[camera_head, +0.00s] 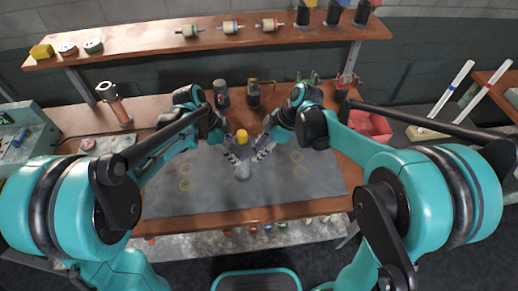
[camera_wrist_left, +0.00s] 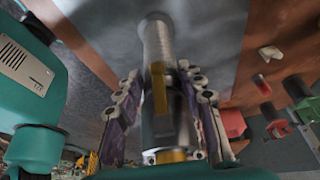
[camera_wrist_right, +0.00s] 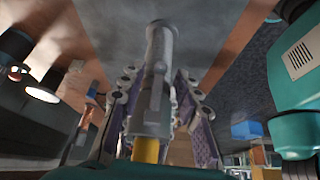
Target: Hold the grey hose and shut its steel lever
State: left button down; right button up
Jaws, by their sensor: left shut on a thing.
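The grey hose (camera_head: 243,173) is near the middle of the grey mat, between my two grippers. My left gripper (camera_head: 236,157) is shut on the hose's fitting, with a finger on each side. My right gripper (camera_head: 262,151) has its fingers apart on both sides of the fitting, with gaps visible in the right wrist view. That view also shows the lever (camera_wrist_right: 155,90). Whether the lever touches a finger is unclear.
The grey mat (camera_head: 305,188) has yellow rings and free room on both sides. A shelf (camera_head: 150,43) with spools and bottles stands behind. A red bin (camera_head: 372,127) is at the right, and a copper-coloured cylinder (camera_head: 114,104) stands at the back left.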

jog(key=v, duration=1.2)
jog(key=shift+c, duration=0.2)
jog(key=w+d+f+m+y, duration=0.1)
jog(key=w+d+f+y, duration=0.1)
jog(key=w+f+y, duration=0.35)
jog(key=s+d+f+y, duration=0.5)
jog(key=y, duration=0.2)
jog(key=a+n, duration=0.1)
jog(key=a, duration=1)
jog(key=shift+a+f+t, duration=0.15)
jog(key=shift+f+t, duration=0.05)
jog(key=shift+t, duration=0.1)
